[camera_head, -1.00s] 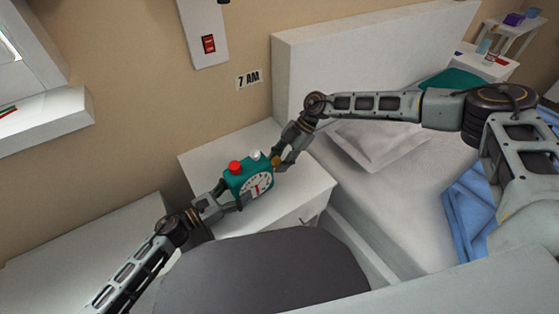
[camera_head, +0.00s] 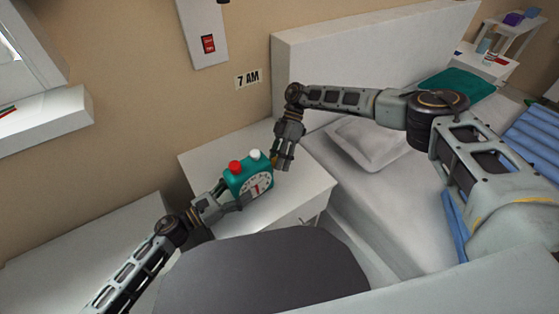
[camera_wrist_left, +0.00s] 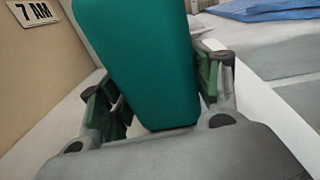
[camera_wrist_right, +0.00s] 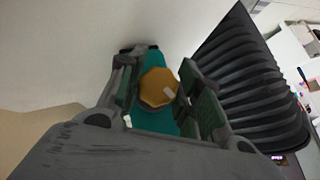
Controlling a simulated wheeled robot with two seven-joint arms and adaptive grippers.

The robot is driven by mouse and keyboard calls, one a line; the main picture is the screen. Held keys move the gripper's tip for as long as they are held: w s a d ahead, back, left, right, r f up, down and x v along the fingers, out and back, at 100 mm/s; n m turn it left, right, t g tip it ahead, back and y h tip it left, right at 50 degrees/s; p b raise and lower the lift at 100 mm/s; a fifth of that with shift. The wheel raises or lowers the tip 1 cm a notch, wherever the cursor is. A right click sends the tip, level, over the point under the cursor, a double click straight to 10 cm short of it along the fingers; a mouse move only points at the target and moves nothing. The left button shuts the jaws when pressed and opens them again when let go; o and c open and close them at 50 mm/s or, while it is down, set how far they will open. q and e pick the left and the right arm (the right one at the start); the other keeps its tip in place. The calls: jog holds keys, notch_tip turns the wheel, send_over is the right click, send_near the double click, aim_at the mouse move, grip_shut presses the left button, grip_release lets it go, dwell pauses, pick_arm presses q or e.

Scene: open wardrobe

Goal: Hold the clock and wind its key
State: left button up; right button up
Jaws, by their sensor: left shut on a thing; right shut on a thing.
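The teal clock (camera_head: 237,182) stands at the nightstand, with a red button and a white button on top and a white dial facing the front right. My left gripper (camera_head: 231,196) is shut on the clock from its left side; the clock's teal body fills the space between the fingers in the left wrist view (camera_wrist_left: 155,70). The yellow-orange key (camera_wrist_right: 158,88) sits on the clock's right side, between the fingers of my right gripper (camera_wrist_right: 163,92). In the head view my right gripper (camera_head: 279,163) points down beside the clock and mostly hides the key.
The white nightstand (camera_head: 305,190) has bare top around the clock. A bed with a white pillow (camera_head: 365,145) is to the right, its headboard behind. A "7 AM" sign (camera_head: 248,79) and a red switch (camera_head: 208,44) are on the wall. A dark grey rounded surface (camera_head: 265,275) is in front.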

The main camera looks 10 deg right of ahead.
jog(key=shift+s+d+m+g+h, duration=0.1)
jog(key=shift+m+g+h, duration=0.3)
jog(key=shift+m+g, duration=1.15)
jog(key=shift+n+g, duration=0.35)
jog(key=o, duration=1)
jog(key=shift+o, duration=0.2)
jog(key=shift+r, duration=0.15)
jog(key=shift+r, duration=4.85)
